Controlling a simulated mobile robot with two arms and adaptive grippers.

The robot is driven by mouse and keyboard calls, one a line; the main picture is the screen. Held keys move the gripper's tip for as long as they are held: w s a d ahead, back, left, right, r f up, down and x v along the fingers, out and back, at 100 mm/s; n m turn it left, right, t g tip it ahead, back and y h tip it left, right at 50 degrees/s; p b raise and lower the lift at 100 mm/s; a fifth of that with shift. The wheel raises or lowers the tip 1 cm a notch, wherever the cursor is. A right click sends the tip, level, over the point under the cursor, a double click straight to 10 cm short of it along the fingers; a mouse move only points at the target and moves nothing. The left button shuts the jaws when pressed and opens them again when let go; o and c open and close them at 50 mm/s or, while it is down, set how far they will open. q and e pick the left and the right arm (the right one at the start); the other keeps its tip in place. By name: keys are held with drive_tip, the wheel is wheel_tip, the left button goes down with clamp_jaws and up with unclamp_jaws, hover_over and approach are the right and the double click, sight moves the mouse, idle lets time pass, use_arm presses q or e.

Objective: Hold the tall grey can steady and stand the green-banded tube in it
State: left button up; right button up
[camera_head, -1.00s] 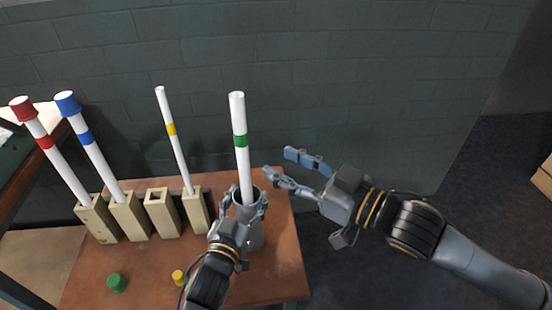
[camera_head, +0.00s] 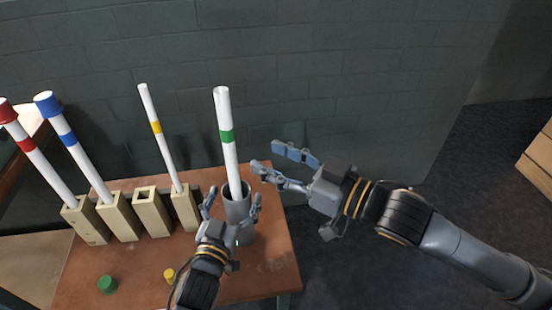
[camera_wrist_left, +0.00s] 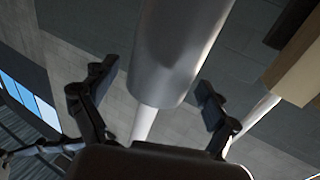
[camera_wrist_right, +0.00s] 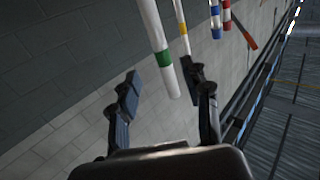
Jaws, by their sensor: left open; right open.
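The green-banded tube (camera_head: 226,130) stands in the tall grey can (camera_head: 237,205), its lower end hidden inside the can. It leans slightly left at the top. In the left wrist view the can (camera_wrist_left: 172,60) lies ahead between the spread fingers. My left gripper (camera_head: 232,206) is open at the can's near side, one finger to each side. My right gripper (camera_head: 270,158) is open and empty, to the right of the tube and apart from it. In the right wrist view the tube (camera_wrist_right: 158,45) shows beyond the open fingers.
Tan square holders (camera_head: 152,212) stand in a row left of the can. They carry a yellow-banded tube (camera_head: 158,135), a blue-capped tube (camera_head: 80,150) and a red-capped tube (camera_head: 38,158); one holder is empty. A green cap (camera_head: 107,284) and a yellow cap (camera_head: 169,275) lie on the table (camera_head: 262,262).

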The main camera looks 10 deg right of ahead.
use_arm(q)
drive_tip(key=v, duration=1.1)
